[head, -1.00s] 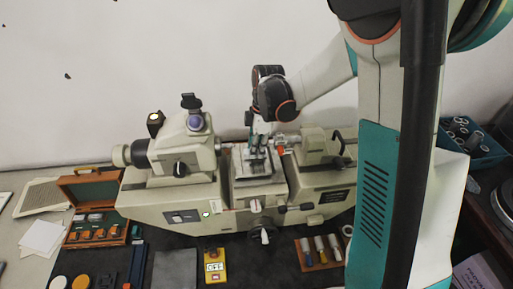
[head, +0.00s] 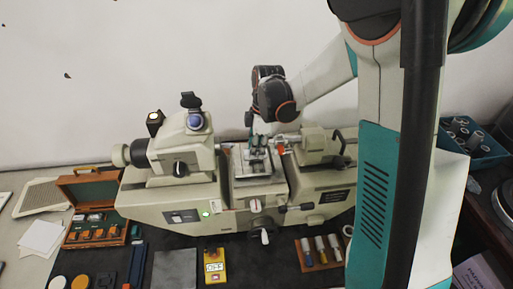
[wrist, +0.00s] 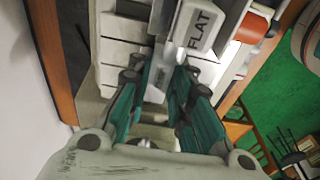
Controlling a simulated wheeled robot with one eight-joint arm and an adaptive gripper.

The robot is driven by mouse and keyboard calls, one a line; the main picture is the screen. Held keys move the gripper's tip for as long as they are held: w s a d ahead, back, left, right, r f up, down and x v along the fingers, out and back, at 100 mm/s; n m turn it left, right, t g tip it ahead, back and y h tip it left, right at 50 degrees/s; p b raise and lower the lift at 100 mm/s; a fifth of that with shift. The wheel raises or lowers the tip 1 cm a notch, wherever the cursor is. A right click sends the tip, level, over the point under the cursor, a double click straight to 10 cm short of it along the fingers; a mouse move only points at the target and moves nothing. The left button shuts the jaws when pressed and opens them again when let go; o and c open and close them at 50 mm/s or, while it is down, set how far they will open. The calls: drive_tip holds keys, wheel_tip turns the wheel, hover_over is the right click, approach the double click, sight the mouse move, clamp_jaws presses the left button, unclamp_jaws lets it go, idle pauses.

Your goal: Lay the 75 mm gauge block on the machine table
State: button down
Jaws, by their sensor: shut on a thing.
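My gripper (head: 257,148) is over the machine table (head: 240,179), in the middle of the measuring machine, pointing down. In the wrist view its teal-padded fingers (wrist: 170,90) are closed in on a narrow grey steel piece (wrist: 177,84), taken to be the 75 mm gauge block. Most of the block is hidden by the fingers, and its size marking cannot be read. In the head view the fingers hide it too. I cannot tell whether its underside touches the table.
The headstock (head: 182,150) stands left of the table and the tailstock (head: 318,146) right, leaving a narrow gap. A part marked FLAT (wrist: 200,30) is close to my fingers.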

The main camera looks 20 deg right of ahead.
drive_tip(key=shift+f+b, duration=0.6)
drive_tip(key=shift+b, duration=0.05)
idle(0.4)
drive_tip(key=c, duration=1.4)
unclamp_jaws()
drive_tip(key=shift+o, duration=0.2)
drive_tip(key=shift+s+r+p, duration=0.1)
drive_tip(key=shift+r+p, duration=1.45)
drive_tip(key=shift+r, duration=0.85)
drive_tip(key=shift+r+p, duration=1.25)
drive_tip(key=shift+r, duration=0.9)
drive_tip(key=shift+f, duration=0.1)
